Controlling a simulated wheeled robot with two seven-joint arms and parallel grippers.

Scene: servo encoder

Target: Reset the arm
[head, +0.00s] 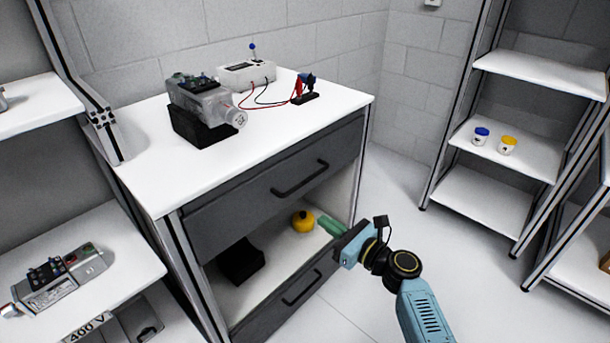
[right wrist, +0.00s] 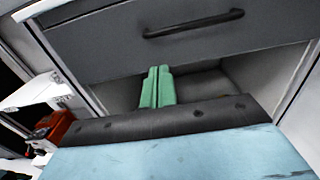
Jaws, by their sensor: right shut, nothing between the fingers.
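My right arm (head: 405,262) reaches in from the lower right in the head view. My right gripper (head: 326,224) has green fingers, shut and empty, at the open middle bay of the cabinet. In the right wrist view the two green fingers (right wrist: 157,86) lie side by side against each other, below the drawer handle. A yellow round object (head: 303,221) sits in the bay just left of the fingertips; whether they touch it I cannot tell. My left gripper is not in view.
The cabinet (head: 270,185) has a closed drawer above the bay. A black block (head: 241,261) sits in the bay. On the white top stand a servo unit on a black stand (head: 203,107), a meter (head: 247,72) and leads. Shelves flank both sides; the right-hand floor is clear.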

